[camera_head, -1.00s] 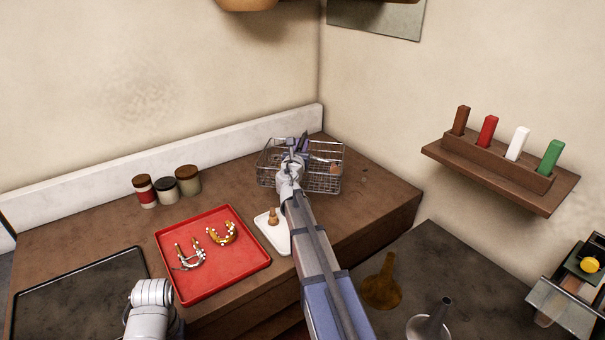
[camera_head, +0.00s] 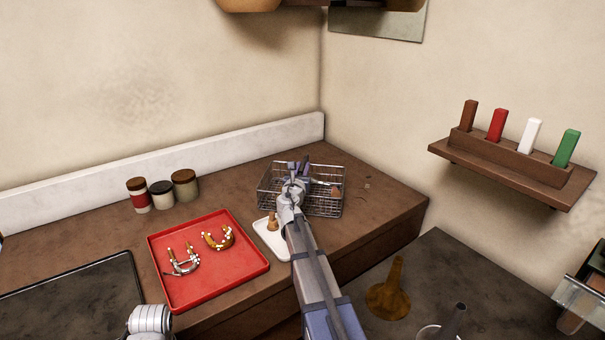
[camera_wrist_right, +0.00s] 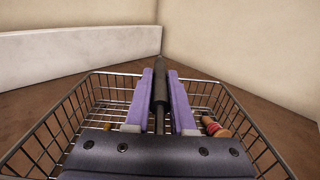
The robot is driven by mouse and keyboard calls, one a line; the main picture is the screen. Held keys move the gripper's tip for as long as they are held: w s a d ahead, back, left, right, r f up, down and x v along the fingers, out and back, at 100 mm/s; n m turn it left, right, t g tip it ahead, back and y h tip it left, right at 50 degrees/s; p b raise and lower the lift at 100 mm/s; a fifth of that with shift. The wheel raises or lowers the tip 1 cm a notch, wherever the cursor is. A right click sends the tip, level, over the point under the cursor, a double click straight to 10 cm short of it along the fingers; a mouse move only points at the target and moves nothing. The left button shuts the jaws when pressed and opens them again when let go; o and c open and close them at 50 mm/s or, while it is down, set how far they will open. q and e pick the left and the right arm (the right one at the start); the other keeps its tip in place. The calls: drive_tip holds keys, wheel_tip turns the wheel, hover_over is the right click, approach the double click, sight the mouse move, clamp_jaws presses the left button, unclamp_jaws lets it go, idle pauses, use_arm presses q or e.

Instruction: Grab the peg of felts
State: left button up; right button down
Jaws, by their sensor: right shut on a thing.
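A small stack of reddish and tan discs, which looks like the peg of felts (camera_wrist_right: 215,127), lies tilted at the right side inside the wire basket (camera_wrist_right: 65,120). In the head view the felts (camera_head: 336,191) show at the right end of the basket (camera_head: 328,208). My right gripper (camera_wrist_right: 160,72) is inside the basket, to the left of the felts and apart from them. Its purple fingers are shut on a dark-handled tool (camera_wrist_right: 160,88) with a thin shaft. In the head view my right gripper (camera_head: 303,168) is over the basket.
A white dish (camera_head: 264,238) with a small wooden piece (camera_head: 272,222) stands in front of the basket. A wooden shelf rack (camera_head: 510,160) hangs at the right.

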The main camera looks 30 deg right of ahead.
drive_tip(key=shift+r, duration=0.1)
drive_tip(key=c, duration=0.8)
unclamp_jaws()
drive_tip(key=shift+o, duration=0.2)
